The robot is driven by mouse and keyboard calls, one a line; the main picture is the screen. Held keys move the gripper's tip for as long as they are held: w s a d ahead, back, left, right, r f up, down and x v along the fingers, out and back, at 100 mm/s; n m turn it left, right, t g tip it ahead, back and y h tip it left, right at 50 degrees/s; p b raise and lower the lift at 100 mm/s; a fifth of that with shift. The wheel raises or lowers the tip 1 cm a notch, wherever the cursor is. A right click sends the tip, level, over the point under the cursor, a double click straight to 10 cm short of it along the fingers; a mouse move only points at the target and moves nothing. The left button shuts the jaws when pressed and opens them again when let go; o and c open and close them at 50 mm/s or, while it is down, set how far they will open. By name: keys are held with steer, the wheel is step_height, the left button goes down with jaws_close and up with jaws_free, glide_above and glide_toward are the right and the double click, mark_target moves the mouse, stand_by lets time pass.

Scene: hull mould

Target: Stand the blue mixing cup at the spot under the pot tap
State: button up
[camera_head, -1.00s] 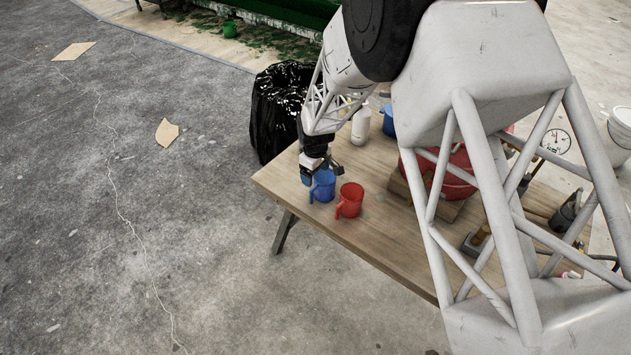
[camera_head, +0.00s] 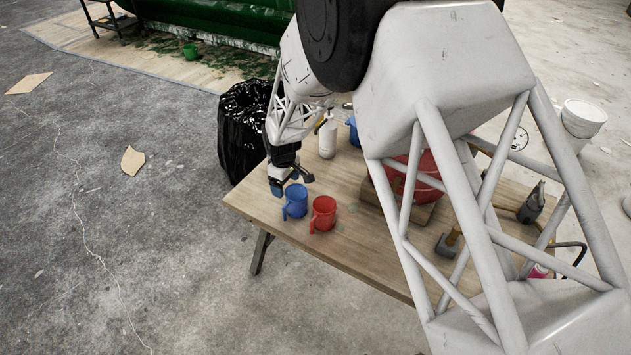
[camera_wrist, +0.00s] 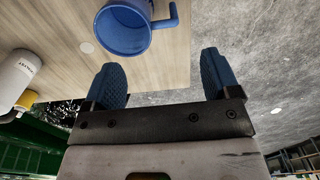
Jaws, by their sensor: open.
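The blue mixing cup (camera_head: 295,203) stands upright near the table's left corner, handle towards the lower left. It also shows in the wrist view (camera_wrist: 122,30), ahead of the fingers and left of the gap between them. My gripper (camera_head: 291,184) is open and empty, just behind the cup; its two blue-padded fingers show apart in the wrist view (camera_wrist: 163,78). The red pot (camera_head: 428,172) stands on a wooden support, partly hidden by my arm. I cannot make out the pot's tap. A faint pale round mark (camera_head: 352,207) lies on the table right of the cups.
A red cup (camera_head: 322,214) stands close right of the blue cup. A white bottle (camera_head: 328,137) and another blue container (camera_head: 353,131) are behind, on the table (camera_head: 320,253). A black bag-lined bin (camera_head: 243,132) stands off the left edge. The table front is fairly clear.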

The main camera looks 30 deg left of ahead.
stand_by(0.3)
steer(key=w+d+r+m, duration=0.3)
steer(key=d+r, duration=0.8)
steer(key=d, duration=0.3)
steer(key=w+d+r+m, duration=0.3)
steer(key=d+r, duration=0.8)
steer(key=d, duration=0.2)
steer(key=s+d+r+m+t, duration=0.1)
steer(key=s+d+r+m, duration=0.2)
steer(key=d, duration=0.6)
steer(key=s+d+r+m+t, duration=0.1)
steer(key=s+d+r+m, duration=0.15)
steer(key=d+r, duration=0.5)
steer(key=s+d+r+m, duration=0.2)
steer(key=s+d+m, duration=0.5)
steer(key=s+d, duration=1.4)
steer(key=shift+s+d+t, duration=0.3)
steer(key=shift+s+d, duration=0.1)
steer(key=shift+s, duration=0.45)
